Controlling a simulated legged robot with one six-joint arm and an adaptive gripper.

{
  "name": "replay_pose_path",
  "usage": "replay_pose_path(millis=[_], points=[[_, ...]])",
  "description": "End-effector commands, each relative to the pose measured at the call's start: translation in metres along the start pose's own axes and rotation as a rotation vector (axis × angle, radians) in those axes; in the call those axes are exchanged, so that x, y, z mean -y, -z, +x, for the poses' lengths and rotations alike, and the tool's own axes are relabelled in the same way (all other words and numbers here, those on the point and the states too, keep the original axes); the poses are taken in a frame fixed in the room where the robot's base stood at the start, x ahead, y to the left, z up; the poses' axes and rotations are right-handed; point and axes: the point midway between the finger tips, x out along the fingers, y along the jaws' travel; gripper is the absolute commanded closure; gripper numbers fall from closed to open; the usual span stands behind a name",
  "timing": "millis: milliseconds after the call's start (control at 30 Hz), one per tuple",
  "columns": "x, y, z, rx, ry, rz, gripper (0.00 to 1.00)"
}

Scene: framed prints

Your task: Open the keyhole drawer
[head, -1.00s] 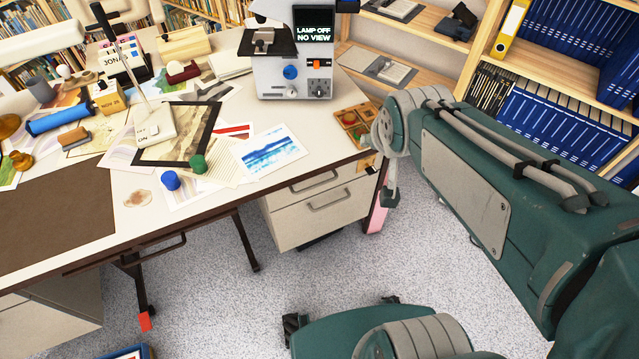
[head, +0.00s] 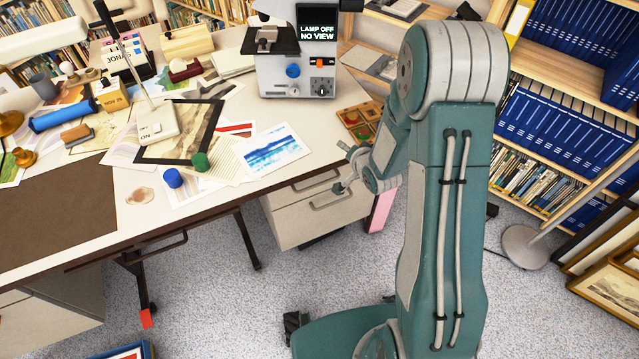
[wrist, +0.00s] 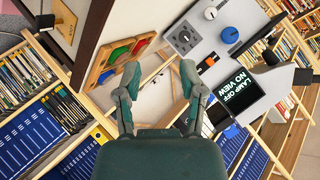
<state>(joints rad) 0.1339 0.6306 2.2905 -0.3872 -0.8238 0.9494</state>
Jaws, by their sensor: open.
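The pale desk pedestal (head: 305,225) stands under the desk's right end. It has an upper drawer with a metal handle (head: 315,183) and a lower front with another handle (head: 331,202). Both fronts look closed. I cannot make out a keyhole on either in the head view, and my arm covers the pedestal's right side. My gripper (head: 344,169) is open and empty, its fingers pointing left near the pedestal's upper right corner, apparently apart from the handles. In the wrist view my gripper (wrist: 160,76) has its fingers spread with nothing between them.
The desk edge runs close to my gripper. A wooden tray (head: 359,122) with coloured pieces and a microscope (head: 296,65) stand on the desktop, with prints and papers beside them. Bookshelves (head: 565,130), a lamp base (head: 527,247) and framed pictures (head: 612,290) stand at right. Floor before the pedestal is clear.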

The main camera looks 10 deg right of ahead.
Motion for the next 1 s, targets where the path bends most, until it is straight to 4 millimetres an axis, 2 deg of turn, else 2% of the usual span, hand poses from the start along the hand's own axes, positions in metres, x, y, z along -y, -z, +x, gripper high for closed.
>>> replay_pose_path(millis=[33, 233, 367, 533, 633, 767, 867, 1000], points=[[-0.012, -0.014, 0.009, 0.009, 0.022, 0.045, 0.49], [-0.043, -0.059, 0.029, 0.02, 0.146, 0.235, 0.49], [-0.063, -0.091, 0.033, 0.034, 0.227, 0.374, 0.49], [-0.086, -0.128, 0.029, 0.049, 0.323, 0.553, 0.49], [-0.094, -0.141, 0.025, 0.053, 0.361, 0.623, 0.49], [-0.097, -0.147, 0.024, 0.055, 0.383, 0.66, 0.49], [-0.093, -0.146, 0.03, 0.056, 0.387, 0.661, 0.49], [-0.084, -0.145, 0.05, 0.056, 0.389, 0.658, 0.49]])
